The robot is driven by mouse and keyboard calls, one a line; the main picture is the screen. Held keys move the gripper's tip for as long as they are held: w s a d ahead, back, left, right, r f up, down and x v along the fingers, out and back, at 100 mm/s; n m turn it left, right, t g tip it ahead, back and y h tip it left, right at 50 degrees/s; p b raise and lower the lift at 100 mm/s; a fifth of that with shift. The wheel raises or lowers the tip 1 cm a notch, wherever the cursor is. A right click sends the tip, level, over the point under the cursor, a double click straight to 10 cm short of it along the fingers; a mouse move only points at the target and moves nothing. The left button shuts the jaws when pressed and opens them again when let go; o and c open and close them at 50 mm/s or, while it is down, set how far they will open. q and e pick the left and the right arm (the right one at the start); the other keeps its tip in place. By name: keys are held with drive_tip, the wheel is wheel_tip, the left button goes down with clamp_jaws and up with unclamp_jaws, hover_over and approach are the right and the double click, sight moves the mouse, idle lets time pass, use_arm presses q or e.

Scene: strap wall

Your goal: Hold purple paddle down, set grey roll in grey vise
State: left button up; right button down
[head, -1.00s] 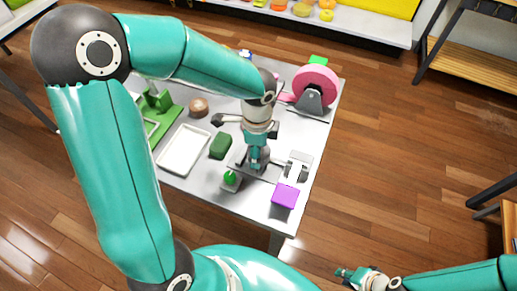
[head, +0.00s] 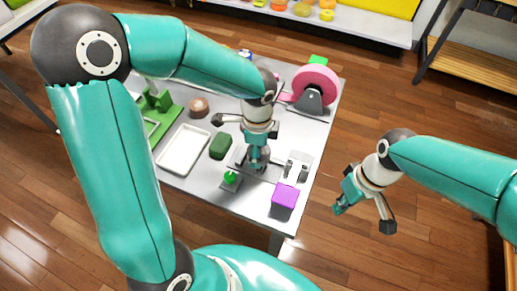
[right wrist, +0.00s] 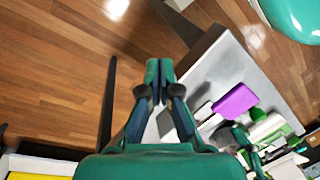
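The purple paddle (head: 284,195) is a flat block at the table's front right corner, on the near end of a white and grey device (head: 297,170) that may be the vise. It also shows in the right wrist view (right wrist: 236,100). My left gripper (head: 256,166) points down just left of the device, low over a grey plate; its fingertips are too small to read. I cannot make out the grey roll. My right gripper (head: 341,208) is off the table's right side, apart from the paddle. Its fingertips (right wrist: 159,68) are together and empty in the right wrist view.
On the table (head: 205,194) are a white tray (head: 184,149), a dark green block (head: 220,146), a green knob (head: 231,177), a brown round piece (head: 198,107) and a pink wheel (head: 316,86) on a grey stand. Open floor lies right of the table.

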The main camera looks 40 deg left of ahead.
drive_tip(key=a+r+n+t, duration=0.2)
drive_tip(key=a+r, duration=0.4)
wheel_tip(320, 180, up, 4)
drive_tip(key=n+y, duration=0.1)
drive_tip(key=n, duration=0.1)
hover_over(284, 193)
drive_tip(key=shift+s+d+f, duration=0.1)
drive_tip(key=shift+d+f, duration=0.15)
drive_tip(key=shift+f, duration=1.4)
drive_tip(key=shift+d+f, duration=0.2)
drive_tip(key=shift+f, duration=1.4)
use_arm(q)
drive_tip(key=shift+f, duration=0.1)
use_arm(e)
drive_tip(key=shift+f, duration=0.1)
